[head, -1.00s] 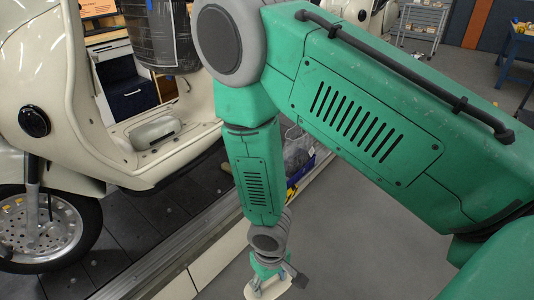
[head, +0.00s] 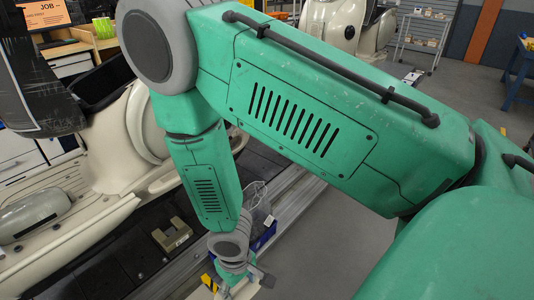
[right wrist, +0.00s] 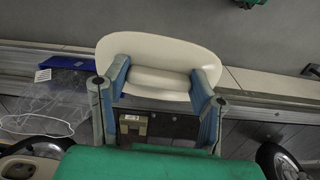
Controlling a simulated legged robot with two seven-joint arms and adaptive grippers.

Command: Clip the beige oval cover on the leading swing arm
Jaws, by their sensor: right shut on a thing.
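The beige oval cover (right wrist: 160,50) fills the upper middle of the right wrist view. My right gripper (right wrist: 160,80) is shut on it, with one blue-grey finger at each end of its raised middle part. In the head view, my right gripper (head: 238,286) is at the bottom edge, over the side of the conveyor. Only a small pale piece of the cover shows there, cut by the frame. I cannot make out the leading swing arm in the head view. My left gripper is not in view.
A cream scooter (head: 125,150) stands at the left on the dark slat conveyor (head: 140,255). A beige block (head: 172,236) lies on the slats. Grey floor (head: 325,240) at the right is clear.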

